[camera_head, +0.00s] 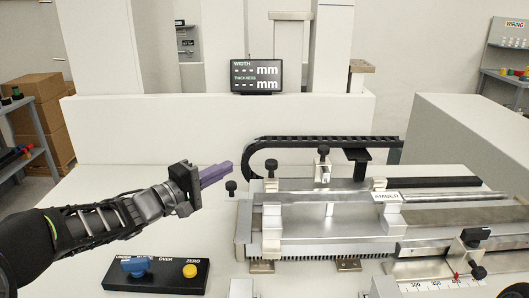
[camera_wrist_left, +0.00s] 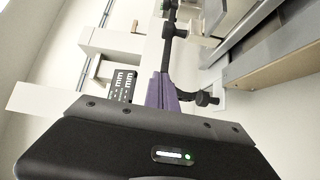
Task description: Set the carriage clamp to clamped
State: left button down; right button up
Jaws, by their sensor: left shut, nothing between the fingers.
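The machine bed (camera_head: 330,215) has several black knobs and clamps, and I cannot tell for sure which is the carriage clamp. A black knob (camera_head: 271,166) stands at its back left and another black knob (camera_head: 323,150) sits on a metal bracket behind the rail. A black-handled clamp (camera_head: 475,236) sits at the front right above a scale. My left gripper (camera_head: 226,169) has purple fingers, shut and empty, left of the bed and near a small black knob (camera_head: 231,186). In the left wrist view, the shut fingers (camera_wrist_left: 162,90) show beside a black knob (camera_wrist_left: 206,98).
A control box (camera_head: 155,275) with a blue knob and a yellow button lies at the front left. A display (camera_head: 256,76) stands on the back wall. A black cable chain (camera_head: 325,141) runs behind the bed. A block labelled AMBER (camera_head: 386,197) sits on the bed.

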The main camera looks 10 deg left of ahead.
pick_arm(q)
jog(key=shift+r, duration=0.1)
dwell(0.3)
jog(key=w+d, duration=0.5)
jog(key=d, duration=0.2)
jog(key=shift+w+d, duration=0.3)
jog(key=shift+w, duration=0.1)
jog(key=shift+s, duration=0.1)
